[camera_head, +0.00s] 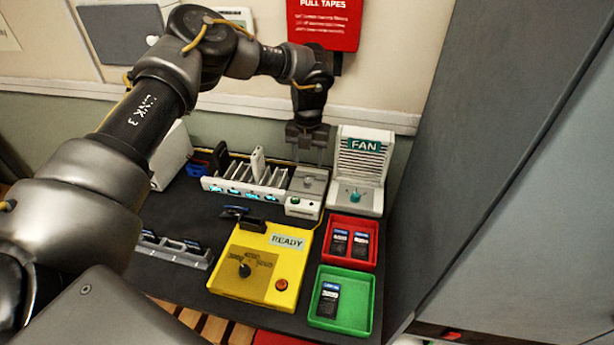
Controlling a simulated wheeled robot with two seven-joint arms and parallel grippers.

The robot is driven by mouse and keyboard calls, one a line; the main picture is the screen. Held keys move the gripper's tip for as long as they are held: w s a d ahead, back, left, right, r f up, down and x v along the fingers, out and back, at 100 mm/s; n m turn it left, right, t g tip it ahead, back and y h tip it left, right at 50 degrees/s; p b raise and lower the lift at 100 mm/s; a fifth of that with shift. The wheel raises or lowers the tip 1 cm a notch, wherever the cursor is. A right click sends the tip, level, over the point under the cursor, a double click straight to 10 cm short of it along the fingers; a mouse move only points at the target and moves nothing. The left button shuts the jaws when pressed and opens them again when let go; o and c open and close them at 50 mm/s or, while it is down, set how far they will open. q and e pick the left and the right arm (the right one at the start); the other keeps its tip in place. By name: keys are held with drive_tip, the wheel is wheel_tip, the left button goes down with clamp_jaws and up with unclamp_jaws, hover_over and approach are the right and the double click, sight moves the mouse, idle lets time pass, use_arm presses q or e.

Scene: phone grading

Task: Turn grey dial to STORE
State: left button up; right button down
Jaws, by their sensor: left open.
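My left gripper (307,150) points down with its jaws apart and nothing between them. It hangs at the back of the black table, above a small grey unit (308,186) at the right end of the slotted rack. A small round grey part shows on top of this unit, but it is too small to read any dial marking or the word STORE. I cannot tell whether the fingers touch it; they look above it. A yellow box (283,243) with a READY label and a black dial (244,270) stands in front. My right gripper is not in view.
The white fan unit (361,160) with a teal knob stands close on the gripper's right. The slotted rack (243,186) is on its left. A red tray (371,227) and a green tray (361,318) hold dark phones. A tall grey panel (455,130) bounds the right side.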

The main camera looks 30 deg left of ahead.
sight(307, 180)
use_arm(q)
wheel_tip(307, 180, down, 8)
drive_tip(key=shift+a+r+p, duration=0.1)
drive_tip(key=shift+p, duration=0.6)
drive_tip(key=c, duration=1)
